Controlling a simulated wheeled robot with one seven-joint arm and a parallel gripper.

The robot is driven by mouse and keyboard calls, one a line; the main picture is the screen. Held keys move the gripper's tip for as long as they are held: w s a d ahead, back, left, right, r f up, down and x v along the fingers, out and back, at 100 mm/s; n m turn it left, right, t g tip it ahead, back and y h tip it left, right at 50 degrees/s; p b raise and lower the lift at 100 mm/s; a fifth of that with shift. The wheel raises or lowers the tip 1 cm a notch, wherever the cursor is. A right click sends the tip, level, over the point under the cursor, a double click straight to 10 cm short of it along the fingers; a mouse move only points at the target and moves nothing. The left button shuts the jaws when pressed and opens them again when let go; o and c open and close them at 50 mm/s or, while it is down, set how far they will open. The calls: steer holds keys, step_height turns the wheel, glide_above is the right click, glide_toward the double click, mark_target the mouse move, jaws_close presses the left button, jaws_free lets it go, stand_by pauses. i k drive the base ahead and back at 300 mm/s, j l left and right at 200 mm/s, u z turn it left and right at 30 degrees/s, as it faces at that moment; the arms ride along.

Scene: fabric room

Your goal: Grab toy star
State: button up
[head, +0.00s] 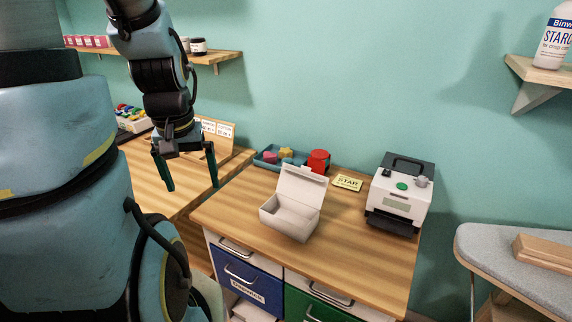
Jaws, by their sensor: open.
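A blue tray (262,164) at the back of the wooden cabinet top holds small coloured pieces. One is a yellow piece (286,152) that may be the toy star; its outline is too small to tell. A yellow card (347,183) reading STAR lies to the right of the tray. My gripper (190,184) is open and empty, pointing down, to the left of the tray in the picture and apart from it.
An open white box (289,217) with its lid up stands in front of the tray. A white and black machine (399,196) stands at the right of the cabinet top (350,252). A wall shelf (215,57) is above my gripper. An ironing board (510,262) is at far right.

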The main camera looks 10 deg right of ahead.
mark_target(285, 152)
steer(key=i+j, duration=0.75)
